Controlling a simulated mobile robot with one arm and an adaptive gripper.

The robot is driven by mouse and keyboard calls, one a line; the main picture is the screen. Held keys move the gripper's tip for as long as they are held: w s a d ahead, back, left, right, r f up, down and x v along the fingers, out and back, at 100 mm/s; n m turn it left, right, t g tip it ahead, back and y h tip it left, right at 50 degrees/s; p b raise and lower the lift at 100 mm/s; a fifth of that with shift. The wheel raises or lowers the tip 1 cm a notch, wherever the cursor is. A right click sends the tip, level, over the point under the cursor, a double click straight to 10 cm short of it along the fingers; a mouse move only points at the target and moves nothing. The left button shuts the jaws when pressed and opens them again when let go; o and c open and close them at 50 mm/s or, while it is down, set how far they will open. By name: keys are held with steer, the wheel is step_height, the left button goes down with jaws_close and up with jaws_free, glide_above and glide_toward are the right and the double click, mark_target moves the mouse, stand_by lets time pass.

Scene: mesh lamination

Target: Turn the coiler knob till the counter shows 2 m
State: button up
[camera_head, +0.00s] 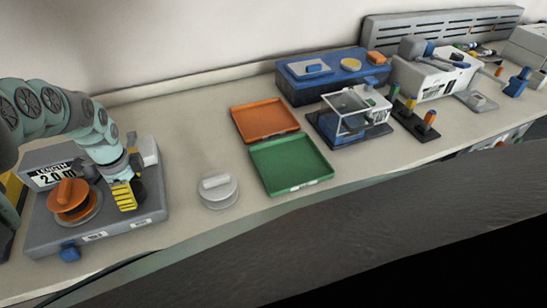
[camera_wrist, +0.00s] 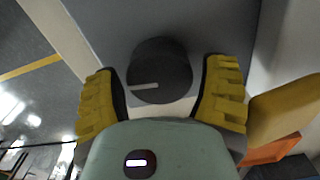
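The coiler (camera_head: 150,215) is a grey box at the far left of the head view. Its counter (camera_head: 50,174) reads LENGTH 2.0 m. An orange spool (camera_head: 70,197) sits on top of it. My gripper (camera_head: 122,192), with yellow fingers, points down at the coiler's right part. In the wrist view the round dark coiler knob (camera_wrist: 160,68) with a pale pointer line lies between my two yellow fingers. The pointer line lies nearly level, toward the left. The fingers stand apart, one on each side of the knob, and look open. The head view hides the knob behind my gripper.
A clear-grey round lidded piece (camera_head: 218,190) stands right of the coiler. An orange tray (camera_head: 265,120) and a green tray (camera_head: 291,162) lie beyond it. A blue machine (camera_head: 300,92) and a clear-covered unit (camera_head: 350,118) stand farther right. The bench front between coiler and green tray is mostly free.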

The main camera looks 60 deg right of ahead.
steer(key=o, duration=0.3)
stand_by(0.4)
